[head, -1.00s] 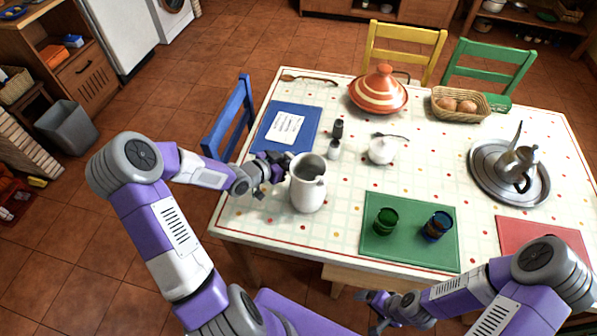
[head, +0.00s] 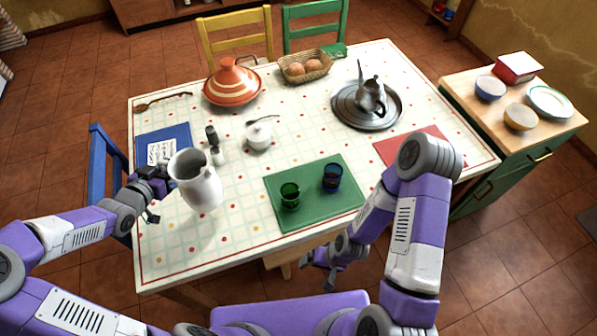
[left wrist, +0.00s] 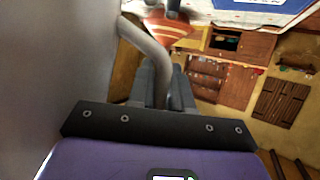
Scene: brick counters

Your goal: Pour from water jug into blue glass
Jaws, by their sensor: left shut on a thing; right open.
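The white water jug (head: 205,190) is at the left front of the table, close to upright with its mouth up. My left gripper (head: 160,186) is at its left side, shut on its handle. The left wrist view shows the pale curved handle (left wrist: 152,48) between the fingers (left wrist: 165,88). I cannot tell whether the jug's base touches the cloth. The blue glass (head: 332,178) stands upright on the green mat (head: 315,212), to the right of the jug. My right gripper (head: 322,272) is open and empty, low in front of the table edge.
A green glass (head: 290,197) stands on the mat between jug and blue glass. Shakers (head: 214,146) and a white sugar bowl (head: 259,135) stand behind the jug. A tagine (head: 232,85), bread basket (head: 306,67) and metal tray with pot (head: 367,105) are farther back.

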